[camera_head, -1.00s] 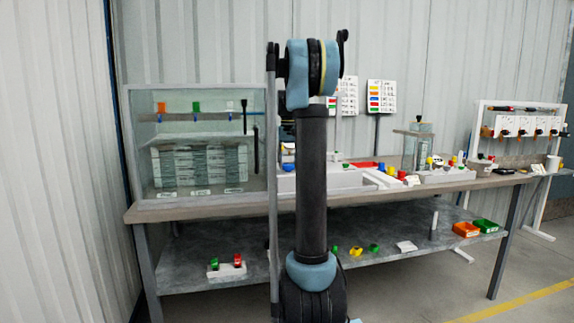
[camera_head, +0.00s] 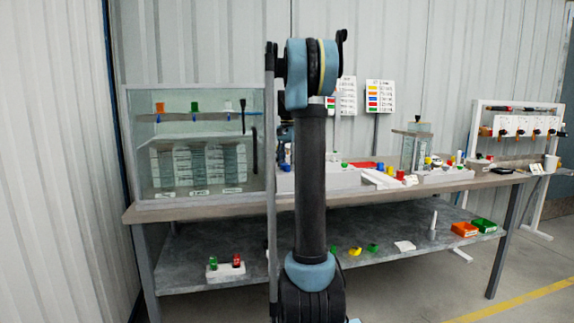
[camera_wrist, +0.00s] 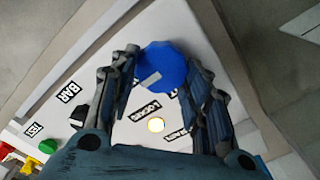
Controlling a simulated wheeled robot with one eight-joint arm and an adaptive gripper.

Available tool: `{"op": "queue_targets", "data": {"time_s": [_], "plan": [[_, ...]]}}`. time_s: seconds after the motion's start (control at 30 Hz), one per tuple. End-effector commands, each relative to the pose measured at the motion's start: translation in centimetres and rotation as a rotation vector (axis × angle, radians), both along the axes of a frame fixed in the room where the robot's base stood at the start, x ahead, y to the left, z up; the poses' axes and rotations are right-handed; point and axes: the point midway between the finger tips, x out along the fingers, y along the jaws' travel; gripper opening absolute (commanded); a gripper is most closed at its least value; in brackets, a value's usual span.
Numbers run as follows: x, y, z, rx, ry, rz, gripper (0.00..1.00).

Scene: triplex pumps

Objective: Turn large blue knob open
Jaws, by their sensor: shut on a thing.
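The large blue knob (camera_wrist: 163,66) is at the upper middle of the wrist view, on a white panel (camera_wrist: 140,38). It has a pale grey mark on its face. My gripper (camera_wrist: 160,82) has one finger on each side of the knob and is shut on it. The fingers hide parts of the knob's sides. In the head view my upright arm hides most of the gripper and the knob.
A green knob (camera_wrist: 6,148), a red knob (camera_wrist: 23,167) and a yellow part (camera_wrist: 47,146) sit at the panel's lower left. The head view shows a glass tank (camera_head: 195,188) on the bench's left and an orange bin (camera_head: 464,229) on the lower shelf.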

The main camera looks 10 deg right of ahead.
Motion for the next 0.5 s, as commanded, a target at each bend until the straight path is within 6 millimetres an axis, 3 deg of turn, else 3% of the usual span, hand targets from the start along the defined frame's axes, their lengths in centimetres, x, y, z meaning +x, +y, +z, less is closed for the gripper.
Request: {"op": "queue_targets", "data": {"time_s": [0.5], "plan": [[0.1,0.15,0.02,0.003,-0.002,-0.033,0.2]]}}
